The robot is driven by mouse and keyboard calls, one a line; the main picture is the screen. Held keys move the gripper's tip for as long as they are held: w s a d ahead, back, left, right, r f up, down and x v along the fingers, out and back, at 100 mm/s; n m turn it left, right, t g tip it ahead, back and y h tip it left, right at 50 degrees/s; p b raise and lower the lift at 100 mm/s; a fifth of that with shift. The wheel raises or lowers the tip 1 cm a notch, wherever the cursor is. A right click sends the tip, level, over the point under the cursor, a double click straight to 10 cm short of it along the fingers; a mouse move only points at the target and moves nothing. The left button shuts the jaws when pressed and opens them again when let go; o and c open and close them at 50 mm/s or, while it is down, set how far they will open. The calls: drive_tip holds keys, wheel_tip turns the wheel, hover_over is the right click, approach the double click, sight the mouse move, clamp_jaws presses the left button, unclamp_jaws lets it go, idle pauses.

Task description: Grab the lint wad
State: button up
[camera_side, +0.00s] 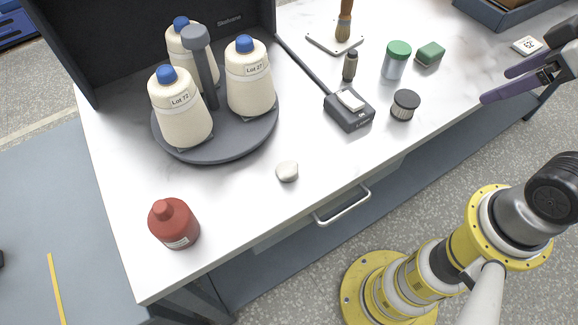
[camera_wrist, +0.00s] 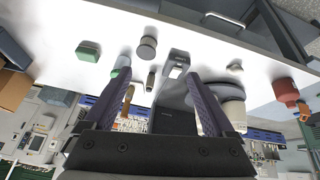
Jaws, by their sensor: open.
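The lint wad (camera_side: 287,171) is a small whitish lump lying on the white table near its front edge, right of the bobbin tray. In the wrist view it shows as a small pale lump (camera_wrist: 235,67) beyond the right finger. My gripper (camera_side: 496,86) is at the right of the side view, far from the wad, by the table's right end. Its two purple fingers are apart with nothing between them; they also show in the wrist view (camera_wrist: 158,76).
A round grey tray (camera_side: 222,150) holds three cream bobbins with blue tops. A red bottle (camera_side: 174,224) stands front left. A small scale (camera_side: 349,110), dark-topped jar (camera_side: 404,105), green-lidded jar (camera_side: 396,60) and green block (camera_side: 430,53) stand between my gripper and the wad. Table around the wad is clear.

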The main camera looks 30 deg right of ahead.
drive_tip(key=w+a+r+n, duration=0.4)
drive_tip(key=w+r+n, duration=0.25)
drive_tip(key=w, duration=0.25)
drive_tip(key=n+g, duration=0.6)
drive_tip(key=n, duration=0.5)
hover_over(289, 165)
wheel_tip(289, 165, down, 14)
wheel_tip(289, 165, down, 8)
drive_tip(key=shift+s+d+f, duration=0.1)
drive_tip(key=shift+s+f, duration=0.05)
drive_tip(key=shift+f, duration=2.7)
clamp_jaws()
drive_tip(key=shift+r, duration=0.1)
